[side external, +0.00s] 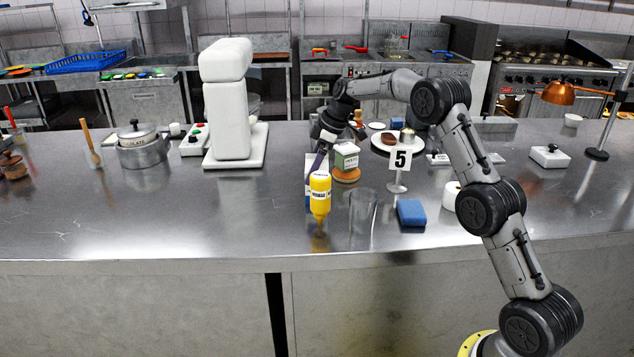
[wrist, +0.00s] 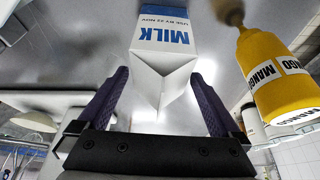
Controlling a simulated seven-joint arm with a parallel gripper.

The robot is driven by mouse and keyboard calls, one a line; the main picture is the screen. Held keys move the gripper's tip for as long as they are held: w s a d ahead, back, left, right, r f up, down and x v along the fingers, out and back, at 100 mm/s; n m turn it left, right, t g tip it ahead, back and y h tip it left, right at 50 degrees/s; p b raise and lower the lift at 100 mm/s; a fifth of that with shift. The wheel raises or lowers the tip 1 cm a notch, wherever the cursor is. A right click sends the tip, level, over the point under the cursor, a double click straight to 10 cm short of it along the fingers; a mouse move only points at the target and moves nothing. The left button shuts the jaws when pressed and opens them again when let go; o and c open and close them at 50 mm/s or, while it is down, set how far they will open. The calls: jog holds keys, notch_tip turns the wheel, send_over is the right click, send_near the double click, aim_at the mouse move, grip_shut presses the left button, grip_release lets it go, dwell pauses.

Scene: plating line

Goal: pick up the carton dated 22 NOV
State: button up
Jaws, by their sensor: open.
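A white milk carton (wrist: 166,45) with blue lettering shows upside down in the wrist view. Its label reads "MILK" and "USE BY 22 NOV", and its folded top points toward my gripper. In the side view the carton (side external: 309,168) is mostly hidden behind my gripper and a yellow bottle. My gripper (wrist: 160,77) is open, with one purple finger on each side of the carton's top in the wrist picture. I cannot tell whether either finger touches it. In the side view my gripper (side external: 319,158) points down at the carton.
The yellow mango bottle (side external: 320,193) stands close by the carton; it also shows in the wrist view (wrist: 272,85). The counter's left front is clear.

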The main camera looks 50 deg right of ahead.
grip_shut()
jog(key=shift+r, duration=0.25)
dwell(0.3)
